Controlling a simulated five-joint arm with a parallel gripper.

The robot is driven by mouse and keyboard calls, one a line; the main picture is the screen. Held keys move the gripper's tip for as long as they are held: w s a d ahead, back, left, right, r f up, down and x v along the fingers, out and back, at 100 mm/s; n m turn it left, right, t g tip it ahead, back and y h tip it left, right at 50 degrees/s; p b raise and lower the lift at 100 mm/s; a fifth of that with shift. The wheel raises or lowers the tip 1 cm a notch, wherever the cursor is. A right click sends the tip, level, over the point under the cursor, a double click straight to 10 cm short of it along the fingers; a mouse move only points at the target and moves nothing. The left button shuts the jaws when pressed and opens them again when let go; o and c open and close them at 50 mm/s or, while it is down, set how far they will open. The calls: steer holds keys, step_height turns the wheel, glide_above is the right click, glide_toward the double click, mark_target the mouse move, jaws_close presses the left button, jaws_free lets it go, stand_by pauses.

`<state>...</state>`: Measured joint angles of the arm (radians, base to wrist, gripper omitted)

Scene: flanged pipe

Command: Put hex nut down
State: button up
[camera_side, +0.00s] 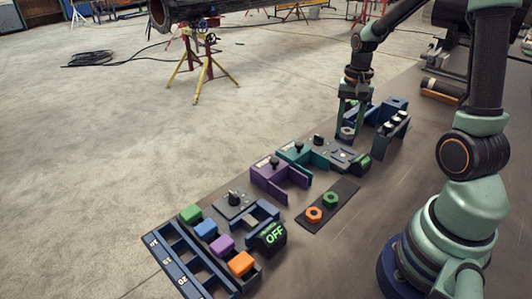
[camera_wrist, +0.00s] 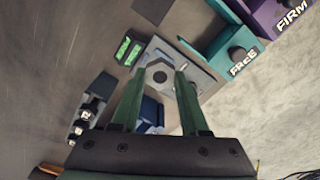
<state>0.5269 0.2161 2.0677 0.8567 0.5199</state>
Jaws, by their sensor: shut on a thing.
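A grey hex nut (camera_wrist: 159,75) with a dark round hole shows between the tips of my two green fingers in the wrist view. My gripper (camera_wrist: 157,82) is shut on it. In the side view my gripper (camera_side: 348,127) points down at the far end of the row of fixtures, with the nut (camera_side: 347,132) low between its fingertips. A light grey plate (camera_wrist: 190,65) lies behind the nut in the wrist view. I cannot tell whether the nut touches a surface.
A blue holder (camera_side: 397,104) and a rack with pale pieces (camera_side: 393,122) stand right of my gripper. A teal FREE bracket (camera_side: 297,151) and a purple FIRM bracket (camera_side: 270,174) stand nearer. A dark mat (camera_side: 327,212) bears orange and green hex rings. Bare bench lies to the right.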

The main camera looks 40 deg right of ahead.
step_height(320, 180, up, 9)
glide_above(345, 188)
step_height(345, 188, down, 20)
steer(key=shift+r, duration=0.25)
steer(key=shift+f, duration=0.15)
stand_by(0.3)
steer(key=o, duration=1.1)
